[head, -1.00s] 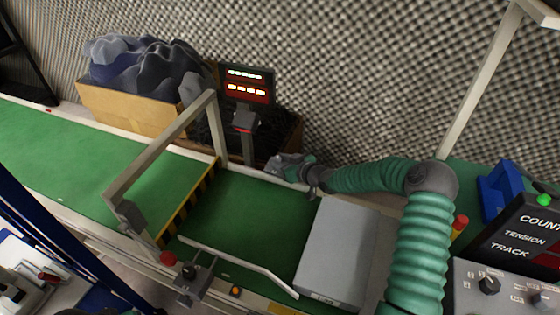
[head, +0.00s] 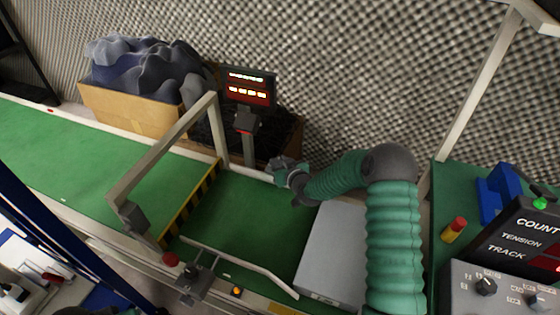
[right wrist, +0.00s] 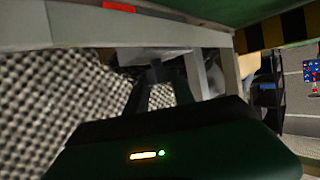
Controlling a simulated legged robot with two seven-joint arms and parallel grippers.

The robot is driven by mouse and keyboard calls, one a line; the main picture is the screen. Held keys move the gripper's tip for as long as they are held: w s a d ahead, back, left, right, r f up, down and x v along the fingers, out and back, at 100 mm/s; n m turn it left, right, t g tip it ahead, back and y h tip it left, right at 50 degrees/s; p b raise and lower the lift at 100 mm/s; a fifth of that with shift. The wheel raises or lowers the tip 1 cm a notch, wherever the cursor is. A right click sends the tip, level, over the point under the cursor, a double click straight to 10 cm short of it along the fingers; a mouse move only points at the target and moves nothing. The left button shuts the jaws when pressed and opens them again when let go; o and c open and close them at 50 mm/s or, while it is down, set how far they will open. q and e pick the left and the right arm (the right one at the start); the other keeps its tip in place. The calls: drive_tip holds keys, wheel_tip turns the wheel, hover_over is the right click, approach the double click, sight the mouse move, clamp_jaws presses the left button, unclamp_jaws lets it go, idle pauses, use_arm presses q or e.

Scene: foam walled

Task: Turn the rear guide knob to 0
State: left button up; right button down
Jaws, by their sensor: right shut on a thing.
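My right gripper (head: 280,164) is at the far edge of the green conveyor belt (head: 245,215), right of the display post. It is shut on what appears to be the rear guide knob, which the gripper hides in the head view. In the right wrist view, the dark fingers (right wrist: 165,88) reach up to a small dark part (right wrist: 152,73) below the pale frame rail (right wrist: 200,38); its pointer and scale cannot be read. The front guide knob (head: 190,271) stands at the near edge beside a pale guide rail (head: 245,260).
A grey box-shaped cover (head: 335,250) sits on the belt right of the gripper. A gate frame (head: 160,150) spans the belt to the left. The lit display (head: 248,86) and foam-filled carton (head: 130,108) stand behind. A control panel (head: 500,290) is at right.

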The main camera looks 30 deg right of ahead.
drive_tip(key=c, duration=1.1)
unclamp_jaws()
drive_tip(key=shift+o, duration=0.2)
drive_tip(key=p+v, duration=0.5)
drive_tip(key=v, duration=1.1)
drive_tip(key=shift+s+p, duration=0.4)
